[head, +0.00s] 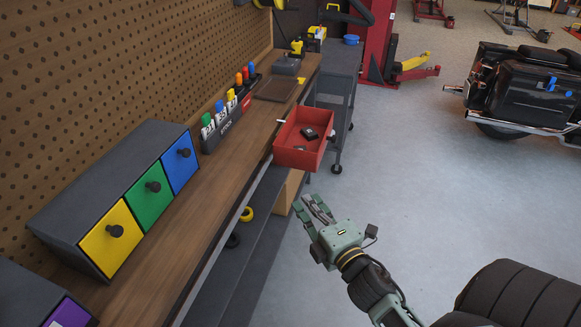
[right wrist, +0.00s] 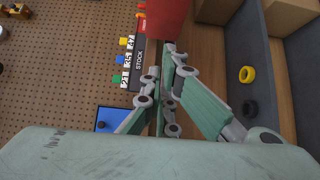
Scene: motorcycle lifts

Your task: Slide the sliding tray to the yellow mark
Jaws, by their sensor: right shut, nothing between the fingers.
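The red sliding tray (head: 290,156) sits at the front edge of the wooden workbench (head: 190,235), jutting out over the floor, with small dark items in it. Part of its red side shows at the top of the right wrist view (right wrist: 166,18). My right gripper (head: 318,205) is in front of the bench, nearer to me than the tray. In the right wrist view its fingers (right wrist: 168,72) are closed with nothing between them, and their tips point toward the tray. In the head view they look apart from it. My left gripper is not in view.
A drawer box with yellow, green and blue fronts (head: 147,190) stands on the bench. Beyond it are a marker holder (head: 226,118) and a dark flat pad (head: 276,89). A yellow ring (head: 247,214) lies on the lower shelf.

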